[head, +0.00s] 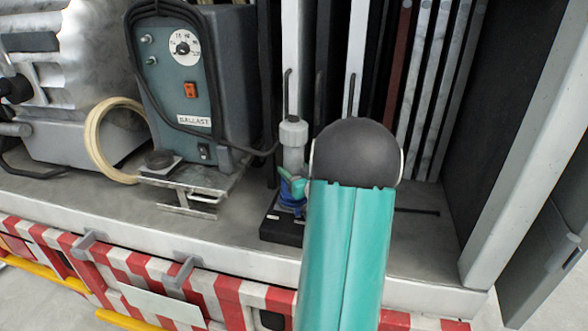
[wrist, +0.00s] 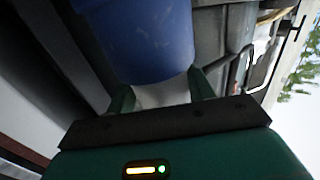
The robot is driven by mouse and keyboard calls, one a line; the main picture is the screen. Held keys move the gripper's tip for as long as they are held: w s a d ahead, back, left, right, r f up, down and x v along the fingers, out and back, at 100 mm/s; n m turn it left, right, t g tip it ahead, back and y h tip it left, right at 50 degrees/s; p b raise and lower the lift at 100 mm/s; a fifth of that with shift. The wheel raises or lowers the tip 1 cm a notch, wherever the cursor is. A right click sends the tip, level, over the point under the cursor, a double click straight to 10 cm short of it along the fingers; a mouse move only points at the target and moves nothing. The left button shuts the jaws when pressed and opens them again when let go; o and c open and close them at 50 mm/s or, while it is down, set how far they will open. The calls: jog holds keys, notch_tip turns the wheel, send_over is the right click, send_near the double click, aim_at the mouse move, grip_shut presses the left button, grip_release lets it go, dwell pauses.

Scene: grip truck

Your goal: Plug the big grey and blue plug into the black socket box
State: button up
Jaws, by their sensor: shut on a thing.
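The black socket box (head: 282,228) lies directly below the blue part. I cannot tell whether the plug is seated in it or just above it. In the wrist view the blue part (wrist: 145,40) fills the top, and a pale part sits between the two green fingers of my gripper (wrist: 161,92).
A grey ballast unit (head: 195,85) with a dial and cables stands to the left, with a cream cable coil (head: 105,140) beside it. Upright poles and boards (head: 430,90) stand behind. A red-and-white striped edge (head: 190,290) runs along the front. Bare bed (head: 425,240) shows at right.

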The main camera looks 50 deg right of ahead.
aim_at(299, 162)
jog(key=shift+f, duration=0.4)
jog(key=o, duration=1.5)
jog(key=shift+o, duration=0.3)
jog(key=shift+f, duration=0.15)
jog(key=shift+o, duration=1.2)
jog(key=shift+r, duration=2.6)
